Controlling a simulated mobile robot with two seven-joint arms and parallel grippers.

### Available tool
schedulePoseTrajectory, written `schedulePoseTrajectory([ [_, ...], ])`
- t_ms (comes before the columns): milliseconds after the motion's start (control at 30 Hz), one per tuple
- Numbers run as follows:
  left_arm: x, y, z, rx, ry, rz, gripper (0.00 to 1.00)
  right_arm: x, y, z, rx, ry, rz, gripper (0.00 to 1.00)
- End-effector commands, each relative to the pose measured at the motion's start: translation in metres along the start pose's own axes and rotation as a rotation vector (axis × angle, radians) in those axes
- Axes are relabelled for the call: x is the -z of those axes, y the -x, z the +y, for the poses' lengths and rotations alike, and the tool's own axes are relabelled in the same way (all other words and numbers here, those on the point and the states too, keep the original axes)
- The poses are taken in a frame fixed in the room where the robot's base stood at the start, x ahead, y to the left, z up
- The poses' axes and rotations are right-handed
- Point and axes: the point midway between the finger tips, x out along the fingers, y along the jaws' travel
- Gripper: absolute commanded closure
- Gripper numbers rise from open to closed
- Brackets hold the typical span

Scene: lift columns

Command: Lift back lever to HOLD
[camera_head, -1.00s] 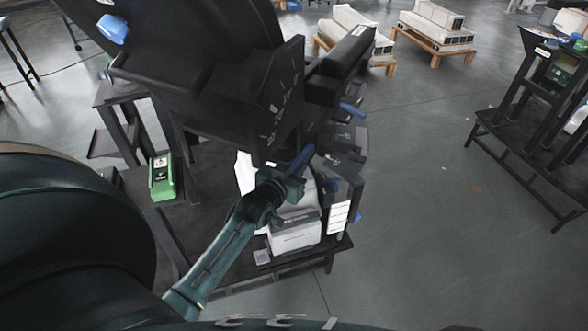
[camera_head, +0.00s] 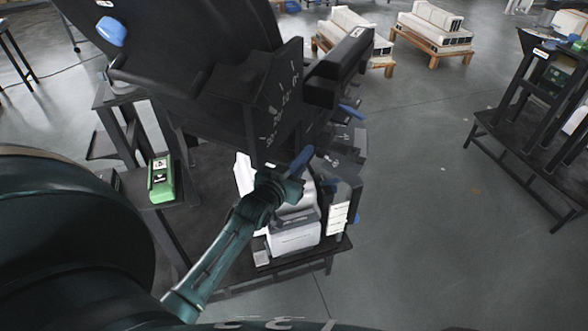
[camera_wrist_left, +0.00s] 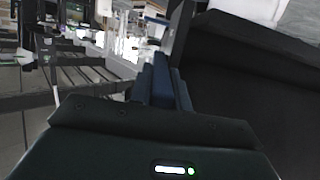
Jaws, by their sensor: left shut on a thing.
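A blue-handled lever (camera_head: 302,158) sticks out below the black angle plate (camera_head: 285,92) of the machine in the head view. My left gripper (camera_head: 290,178) is shut on this lever, reaching up from below. In the left wrist view the blue lever (camera_wrist_left: 162,84) lies between the gripper fingers (camera_wrist_left: 160,90). Another blue lever (camera_head: 350,111) sticks out further right and is untouched. The lever's pivot and any HOLD marking cannot be made out. My right gripper is not in view.
A green box (camera_head: 162,178) stands on a dark stand to the left. White and grey boxes (camera_head: 293,236) sit below the gripper on a low platform. Pallets with white blocks (camera_head: 434,30) stand at the back.

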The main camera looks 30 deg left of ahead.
Motion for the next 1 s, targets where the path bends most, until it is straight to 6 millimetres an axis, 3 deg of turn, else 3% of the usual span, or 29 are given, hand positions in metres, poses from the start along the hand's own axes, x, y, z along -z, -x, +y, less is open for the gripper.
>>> schedulePoseTrajectory([
  [33,0.012,-0.001,-0.002,0.003,-0.002,0.029,1.0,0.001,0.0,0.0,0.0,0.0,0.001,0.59],
  [67,0.013,-0.002,-0.002,0.003,-0.002,0.029,1.0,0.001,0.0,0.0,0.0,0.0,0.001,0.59],
  [100,0.013,-0.002,-0.002,0.003,-0.002,0.03,0.79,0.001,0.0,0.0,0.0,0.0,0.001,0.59],
  [333,0.008,-0.001,-0.001,0.001,-0.001,0.02,0.61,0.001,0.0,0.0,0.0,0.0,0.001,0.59],
  [667,0.004,0.004,0.0,0.0,0.0,0.011,0.6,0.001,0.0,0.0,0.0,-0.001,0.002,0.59],
  [767,0.003,0.017,0.0,0.0,0.0,0.01,0.6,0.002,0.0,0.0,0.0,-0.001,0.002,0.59],
  [1000,0.003,0.07,-0.001,0.001,0.0,0.011,0.6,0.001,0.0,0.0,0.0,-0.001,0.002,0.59],
])
